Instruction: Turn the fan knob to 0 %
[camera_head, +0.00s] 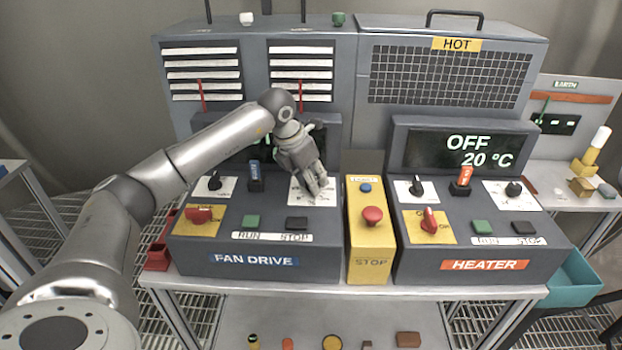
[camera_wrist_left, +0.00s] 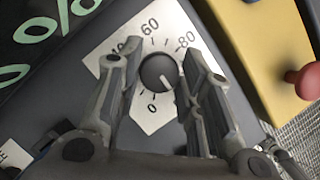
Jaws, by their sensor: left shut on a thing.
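The fan knob (camera_wrist_left: 158,73) is a dark round knob on a white dial plate in the left wrist view. Its pale pointer line points down and to the right, to the right of the 0 mark. The 60 and 80 marks show above it. My left gripper (camera_head: 316,190) reaches down over the dial plate (camera_head: 299,194) on the fan drive panel. In the left wrist view its fingers (camera_wrist_left: 160,85) stand on both sides of the knob, shut on it. In the head view the gripper hides the knob. My right gripper is not in view.
The fan display (camera_wrist_left: 35,30) shows part of a green "%". A yellow stop box (camera_head: 370,255) with a red button (camera_head: 372,215) stands close on the right.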

